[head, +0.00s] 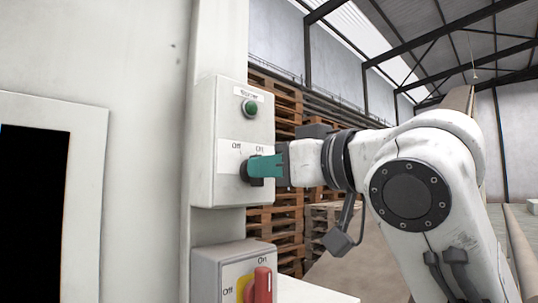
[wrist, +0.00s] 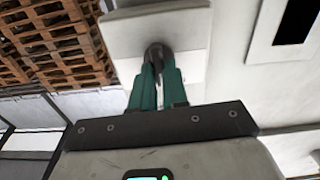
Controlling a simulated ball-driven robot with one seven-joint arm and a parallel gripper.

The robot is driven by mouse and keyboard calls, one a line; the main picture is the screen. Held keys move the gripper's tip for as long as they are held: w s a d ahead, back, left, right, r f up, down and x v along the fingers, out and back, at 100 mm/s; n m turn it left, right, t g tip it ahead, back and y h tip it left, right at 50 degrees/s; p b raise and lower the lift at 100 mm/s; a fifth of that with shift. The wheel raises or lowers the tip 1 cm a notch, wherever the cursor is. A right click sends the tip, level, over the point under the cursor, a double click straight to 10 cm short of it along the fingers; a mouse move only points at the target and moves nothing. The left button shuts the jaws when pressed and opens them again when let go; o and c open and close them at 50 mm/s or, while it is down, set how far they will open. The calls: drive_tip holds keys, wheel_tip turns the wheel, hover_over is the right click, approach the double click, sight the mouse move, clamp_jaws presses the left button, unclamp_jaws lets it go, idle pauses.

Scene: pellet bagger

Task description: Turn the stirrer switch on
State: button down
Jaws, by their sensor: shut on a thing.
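The stirrer switch box (head: 203,140) is a white box on the machine's side, with a "Stirrer" label and a green round lamp or button (head: 250,107) at its top. Below it is a black rotary knob (head: 246,170) with "Off" marked at left and "On" at right. My gripper (head: 258,167), with teal fingers, comes from the right and is shut on the knob. In the wrist view the fingers (wrist: 157,75) close around the dark knob (wrist: 157,51). The fingers cover most of the knob, so I cannot tell its pointer's direction.
A second box (head: 210,272) with a red handle (head: 262,286) on yellow, marked Off and On, sits just below. Stacked wooden pallets (head: 285,225) stand behind. A dark opening (head: 30,215) is in the machine's wall at left.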

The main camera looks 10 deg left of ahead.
drive_tip(key=shift+w+d+m+p, duration=0.1)
drive_tip(key=shift+m+p, duration=2.15)
drive_tip(key=shift+m, duration=0.95)
drive_tip(key=c, duration=1.1)
unclamp_jaws()
drive_tip(key=shift+c, duration=0.2)
drive_tip(key=b+v, duration=0.2)
drive_tip(key=v, duration=0.8)
drive_tip(key=shift+s+d, duration=0.25)
drive_tip(key=shift+d, duration=0.1)
